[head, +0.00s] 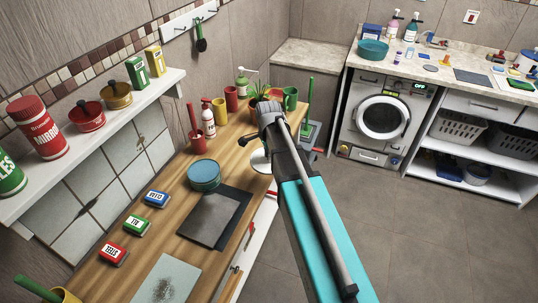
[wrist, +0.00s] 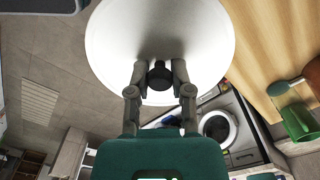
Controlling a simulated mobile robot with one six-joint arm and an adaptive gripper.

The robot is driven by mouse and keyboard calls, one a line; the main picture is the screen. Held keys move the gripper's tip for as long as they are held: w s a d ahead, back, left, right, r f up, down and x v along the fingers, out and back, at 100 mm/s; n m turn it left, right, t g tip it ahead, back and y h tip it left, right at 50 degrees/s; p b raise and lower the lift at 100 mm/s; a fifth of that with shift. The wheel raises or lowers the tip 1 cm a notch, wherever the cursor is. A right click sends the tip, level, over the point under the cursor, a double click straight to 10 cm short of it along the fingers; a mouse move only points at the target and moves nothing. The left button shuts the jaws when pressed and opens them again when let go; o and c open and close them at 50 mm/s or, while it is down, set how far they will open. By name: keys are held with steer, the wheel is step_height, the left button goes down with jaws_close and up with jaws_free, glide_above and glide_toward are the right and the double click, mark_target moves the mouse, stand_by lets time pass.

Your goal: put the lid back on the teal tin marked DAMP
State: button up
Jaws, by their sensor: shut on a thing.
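My gripper (wrist: 159,80) is shut on the dark knob of a round white lid (wrist: 160,28) in the wrist view. In the head view the lid (head: 259,162) shows as a pale sliver beside my arm, over the right edge of the wooden counter; the fingers are mostly hidden there. A round teal tin (head: 204,176) stands on the counter to the left of the lid, apart from it. No marking on the tin can be read from here, and I cannot tell whether its top is open.
A dark slate sheet (head: 232,204) lies right in front of the tin. Small blue, green and red boxes (head: 112,253) lie to its left. A shelf (head: 108,125) overhangs the left side.

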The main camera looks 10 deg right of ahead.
steer(key=shift+w+a, duration=0.1)
steer(key=w+a+n, duration=0.3)
steer(key=w+a, duration=0.3)
steer(key=a, duration=0.6)
steer(key=n, duration=0.3)
glide_toward(204, 171)
steer(key=shift+b, duration=0.4)
steer(key=shift+f, duration=0.1)
steer(key=shift+f+b, duration=3.05)
steer(key=shift+b, duration=0.15)
steer(key=shift+f, duration=0.2)
steer(key=o, duration=0.9)
